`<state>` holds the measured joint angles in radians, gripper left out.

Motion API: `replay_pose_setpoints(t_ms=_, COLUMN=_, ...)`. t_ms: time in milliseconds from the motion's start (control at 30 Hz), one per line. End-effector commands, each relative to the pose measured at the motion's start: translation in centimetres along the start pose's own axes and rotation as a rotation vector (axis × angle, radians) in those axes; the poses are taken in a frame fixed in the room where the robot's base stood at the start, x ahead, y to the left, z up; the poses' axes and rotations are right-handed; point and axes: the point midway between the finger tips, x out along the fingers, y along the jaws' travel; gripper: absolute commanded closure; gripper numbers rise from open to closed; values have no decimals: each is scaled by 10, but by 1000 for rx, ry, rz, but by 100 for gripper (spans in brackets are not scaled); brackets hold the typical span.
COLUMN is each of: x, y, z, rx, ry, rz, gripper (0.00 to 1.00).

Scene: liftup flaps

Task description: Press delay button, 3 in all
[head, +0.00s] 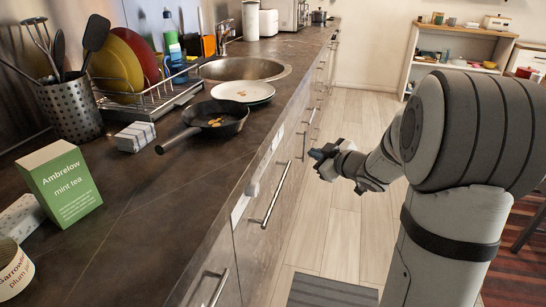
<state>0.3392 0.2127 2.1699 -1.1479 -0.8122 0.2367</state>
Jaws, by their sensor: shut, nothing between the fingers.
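My gripper (316,154) is shut and empty. It is held over the floor, to the right of the counter's front, with its tips pointing left toward the cabinet fronts and apart from them. A narrow white control panel (240,208) runs along the upper front of an appliance just under the counter edge, with a pale knob (253,188) standing out from it. The delay button cannot be made out; the panel is seen at a steep angle and its markings are too small to read.
Bar handles (277,194) stick out from the fronts below the counter. The dark countertop (150,200) holds a frying pan (212,118), plates (243,91), a dish rack (150,95) and a green tea box (62,185).

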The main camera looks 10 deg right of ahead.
Motion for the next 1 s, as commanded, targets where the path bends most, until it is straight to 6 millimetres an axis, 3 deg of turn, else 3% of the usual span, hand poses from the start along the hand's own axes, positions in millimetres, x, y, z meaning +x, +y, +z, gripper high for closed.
replay_pose_setpoints(t_ms=467, x=0, y=0, z=0, rx=-1, ry=-1, rz=-1, gripper=100)
replay_pose_setpoints(t_ms=1000, x=46, y=-34, z=-34, rx=-2, ry=1, rz=-2, gripper=100)
